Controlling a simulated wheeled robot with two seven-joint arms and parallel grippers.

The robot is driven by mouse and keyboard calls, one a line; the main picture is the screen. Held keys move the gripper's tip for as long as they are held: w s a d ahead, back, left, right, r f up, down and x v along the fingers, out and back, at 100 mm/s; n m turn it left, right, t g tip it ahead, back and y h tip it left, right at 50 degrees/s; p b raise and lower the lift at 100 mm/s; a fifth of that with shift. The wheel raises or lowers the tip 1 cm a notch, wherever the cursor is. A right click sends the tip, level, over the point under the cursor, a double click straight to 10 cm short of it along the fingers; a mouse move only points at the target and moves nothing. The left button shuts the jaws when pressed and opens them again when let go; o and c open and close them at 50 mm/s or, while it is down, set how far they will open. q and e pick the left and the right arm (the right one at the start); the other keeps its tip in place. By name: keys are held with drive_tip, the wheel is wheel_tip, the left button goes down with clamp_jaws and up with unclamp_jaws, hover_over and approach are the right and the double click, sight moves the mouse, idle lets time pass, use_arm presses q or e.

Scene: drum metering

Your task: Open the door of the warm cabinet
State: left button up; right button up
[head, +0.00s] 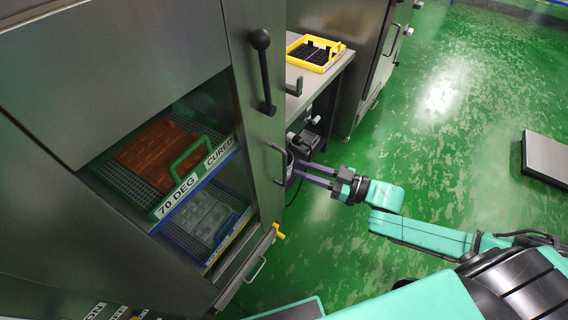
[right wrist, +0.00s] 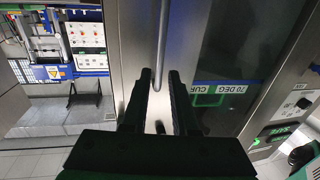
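The warm cabinet (head: 120,40) stands at the left of the head view, with its door (head: 250,135) shut. Through the door's dark window, racks with trays show, one labelled "70 DEG CURED" (head: 190,185). A slim vertical bar handle (head: 281,165) is on the door's right part; it also shows in the right wrist view (right wrist: 162,45). My right gripper (head: 300,172) is open and empty, just right of this handle. In the right wrist view, the handle lines up between the open fingertips (right wrist: 160,76); contact cannot be told. My left gripper is out of view.
A black lever with a ball end (head: 264,75) is higher on the cabinet front. A side bench (head: 305,85) behind carries a yellow tray (head: 316,52). A lower drawer (head: 245,270) is under the door. Green floor (head: 450,130) is clear to the right, with a grey platform (head: 547,160).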

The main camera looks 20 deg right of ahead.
drive_tip(key=x, duration=0.6)
drive_tip(key=shift+d, duration=0.1)
clamp_jaws()
idle(1.1)
